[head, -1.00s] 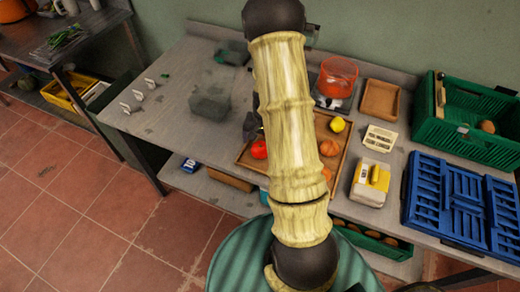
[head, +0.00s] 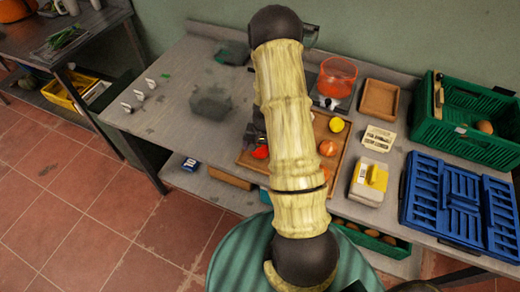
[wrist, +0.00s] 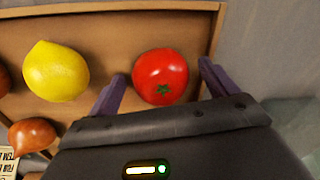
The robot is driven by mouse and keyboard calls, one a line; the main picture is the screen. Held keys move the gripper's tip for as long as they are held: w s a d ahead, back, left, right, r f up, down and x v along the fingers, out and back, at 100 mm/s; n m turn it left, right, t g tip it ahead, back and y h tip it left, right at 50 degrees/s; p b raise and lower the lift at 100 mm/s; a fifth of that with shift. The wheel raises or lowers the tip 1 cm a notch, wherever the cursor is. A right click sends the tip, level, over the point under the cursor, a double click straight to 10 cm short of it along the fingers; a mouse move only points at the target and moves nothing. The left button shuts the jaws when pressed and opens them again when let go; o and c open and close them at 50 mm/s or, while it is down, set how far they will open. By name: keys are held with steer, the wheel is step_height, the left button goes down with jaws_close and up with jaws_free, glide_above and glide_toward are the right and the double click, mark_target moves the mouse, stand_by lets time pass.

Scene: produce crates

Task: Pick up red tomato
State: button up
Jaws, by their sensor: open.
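In the head view the tomato (head: 260,152) shows only as a red patch at the left of the tray (head: 246,156), mostly hidden behind my gripper and arm.
A yellow lemon (wrist: 56,70) and an orange-brown onion-like item (wrist: 32,134) share the tray. A red bowl on a scale (head: 337,78), a small wooden tray (head: 380,99), a green crate (head: 465,120) and blue crates (head: 450,197) stand to the right. The table's left part is mostly clear.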

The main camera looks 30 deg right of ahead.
mark_target(260, 146)
steer(key=c, duration=0.8)
steer(key=shift+r, duration=0.1)
step_height(260, 146, up, 10)
steer(key=shift+f+b, duration=0.1)
steer(key=shift+b, duration=0.55)
